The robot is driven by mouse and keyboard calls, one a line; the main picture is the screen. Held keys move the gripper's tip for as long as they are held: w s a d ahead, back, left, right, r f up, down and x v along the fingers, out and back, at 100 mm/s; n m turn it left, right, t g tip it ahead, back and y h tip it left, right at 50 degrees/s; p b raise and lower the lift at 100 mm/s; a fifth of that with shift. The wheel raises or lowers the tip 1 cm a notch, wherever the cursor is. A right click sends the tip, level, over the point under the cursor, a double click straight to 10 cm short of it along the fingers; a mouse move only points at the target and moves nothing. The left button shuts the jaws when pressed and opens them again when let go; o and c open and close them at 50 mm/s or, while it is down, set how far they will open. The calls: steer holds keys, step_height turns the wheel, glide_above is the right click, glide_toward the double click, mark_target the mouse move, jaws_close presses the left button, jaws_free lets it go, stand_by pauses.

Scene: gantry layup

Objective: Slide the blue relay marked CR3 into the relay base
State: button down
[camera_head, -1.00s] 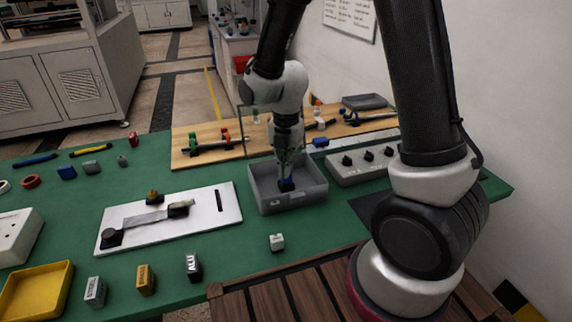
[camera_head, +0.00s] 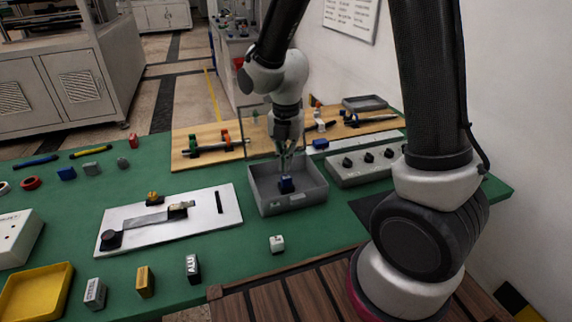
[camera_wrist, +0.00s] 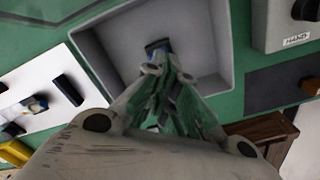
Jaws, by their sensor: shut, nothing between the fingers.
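My gripper (camera_head: 287,172) points down into the grey bin (camera_head: 262,205), with its fingers shut and nothing between them. A small blue block (camera_head: 287,186), perhaps the relay, is in the bin just below the fingertips; its dark lower part may be the base, but I cannot tell. In the wrist view, the block (camera_wrist: 158,45) shows just beyond the fingertips (camera_wrist: 165,68), partly hidden by them. No CR3 mark is readable. Whether the fingertips touch the block is unclear.
A white board with a lever (camera_head: 225,222) lies left of the bin, and a grey switch box (camera_head: 345,177) right of it. A white cube (camera_head: 277,243) stands in front. The bin walls surround the fingers.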

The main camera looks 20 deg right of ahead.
mark_target(286, 176)
step_height(286, 176, up, 11)
steer(key=s+d+r+m+t, duration=0.1)
steer(key=s+d+r+m, duration=0.2)
steer(key=m, duration=0.6)
steer(key=s+d+r+m+t, duration=0.2)
steer(key=s+d+r+m, duration=0.1)
steer(key=s+d+m, duration=0.4)
steer(key=s+d+r+m+t, duration=0.1)
steer(key=s+d+r+m, duration=0.2)
steer(key=s+d+m, duration=0.2)
steer(key=s+m, duration=0.3)
steer(key=m, duration=0.4)
steer(key=shift+r+m, duration=0.25)
steer(key=shift+m, duration=0.05)
steer(key=shift+a, duration=0.1)
